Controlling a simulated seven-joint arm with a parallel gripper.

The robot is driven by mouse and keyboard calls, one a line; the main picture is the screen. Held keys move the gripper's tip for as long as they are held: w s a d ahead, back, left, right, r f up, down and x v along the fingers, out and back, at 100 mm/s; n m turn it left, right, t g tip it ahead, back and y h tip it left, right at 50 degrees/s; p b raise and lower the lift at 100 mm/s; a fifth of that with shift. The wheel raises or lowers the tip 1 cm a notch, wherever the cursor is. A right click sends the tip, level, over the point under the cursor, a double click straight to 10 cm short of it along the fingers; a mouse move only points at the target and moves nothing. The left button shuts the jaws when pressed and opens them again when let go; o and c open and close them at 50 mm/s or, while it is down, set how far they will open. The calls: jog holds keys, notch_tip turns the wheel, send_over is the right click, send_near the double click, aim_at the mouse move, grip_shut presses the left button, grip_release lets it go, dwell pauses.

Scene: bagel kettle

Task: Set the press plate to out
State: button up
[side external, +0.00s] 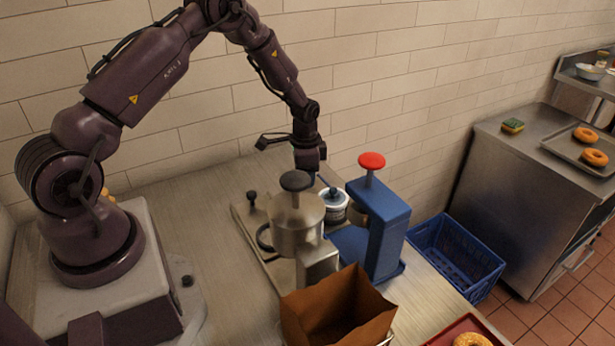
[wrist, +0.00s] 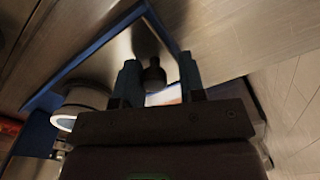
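The blue press (side external: 383,235) stands on the bench with a red knob (side external: 371,161) on top. I cannot make out which part is its plate. A white and dark round canister (side external: 334,207) sits at its left side. My gripper (side external: 312,178) hangs just above and left of the canister, its fingertips partly hidden behind the dark-knobbed metal pot (side external: 296,222). In the wrist view the two blue-grey fingers (wrist: 160,82) are apart. A dark knob (wrist: 154,76) shows in the gap between them; I cannot tell whether it is touched. A white-ringed round part (wrist: 82,103) lies left of them.
A brown paper bag (side external: 338,310) stands in front of the pot. A small black knob (side external: 252,196) stands at left on the metal tray (side external: 243,222). A blue crate (side external: 455,256) is right of the bench.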

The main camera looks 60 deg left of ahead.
jog(key=shift+o, duration=0.9)
notch_tip(320, 180, up, 13)
jog(key=s+d+r+n+t, duration=0.2)
jog(key=s+d+r, duration=0.6)
jog(key=s+r, duration=0.2)
jog(key=s+d+r+n+t, duration=0.2)
jog(key=s+d+r, duration=0.6)
jog(key=s, duration=0.5)
jog(key=shift+d+r+n+t, duration=0.3)
jog(key=shift+r+t, duration=0.5)
jog(key=shift+r, duration=0.1)
